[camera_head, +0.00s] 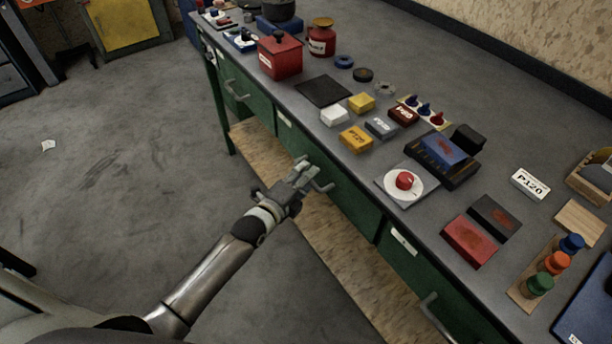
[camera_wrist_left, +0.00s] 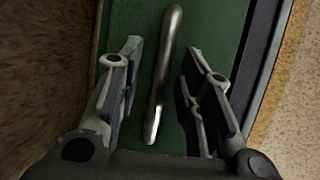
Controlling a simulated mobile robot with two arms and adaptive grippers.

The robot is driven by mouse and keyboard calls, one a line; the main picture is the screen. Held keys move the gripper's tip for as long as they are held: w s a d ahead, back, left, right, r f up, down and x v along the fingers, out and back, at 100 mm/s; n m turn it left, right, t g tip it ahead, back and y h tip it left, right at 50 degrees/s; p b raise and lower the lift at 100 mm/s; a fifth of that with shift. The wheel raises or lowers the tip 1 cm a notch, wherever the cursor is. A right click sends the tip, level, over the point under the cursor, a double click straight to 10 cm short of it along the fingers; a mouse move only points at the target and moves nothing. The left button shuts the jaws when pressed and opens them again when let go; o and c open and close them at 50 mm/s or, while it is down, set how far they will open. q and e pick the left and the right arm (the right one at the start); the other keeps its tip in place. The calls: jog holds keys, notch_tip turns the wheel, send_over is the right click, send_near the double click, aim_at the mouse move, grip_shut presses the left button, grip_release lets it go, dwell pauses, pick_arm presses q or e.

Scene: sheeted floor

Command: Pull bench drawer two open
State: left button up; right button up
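The bench has a row of green drawers under its dark top. The middle drawer (camera_head: 350,205) looks flush with the bench front. Its metal bar handle (camera_head: 323,185) is beside my left gripper (camera_head: 304,174), which reaches in from the left. In the left wrist view the handle (camera_wrist_left: 166,75) runs lengthwise between the two spread fingers of my left gripper (camera_wrist_left: 164,50). Gaps show on both sides of the handle, and I see no contact. The green drawer front (camera_wrist_left: 215,25) lies behind it. My right gripper is not in view.
A left drawer handle (camera_head: 235,92) and a right drawer handle (camera_head: 435,314) flank the middle one. A wooden lower shelf (camera_head: 335,255) runs below. The bench top holds a red box (camera_head: 280,58), a red knob (camera_head: 404,181) and several blocks.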

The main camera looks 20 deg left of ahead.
pick_arm(q)
jog(key=shift+w+d, duration=0.1)
jog(key=shift+w, duration=0.2)
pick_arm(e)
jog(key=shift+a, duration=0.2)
pick_arm(q)
jog(key=shift+c, duration=0.3)
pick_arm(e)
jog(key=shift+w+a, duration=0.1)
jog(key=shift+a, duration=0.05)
pick_arm(q)
grip_shut()
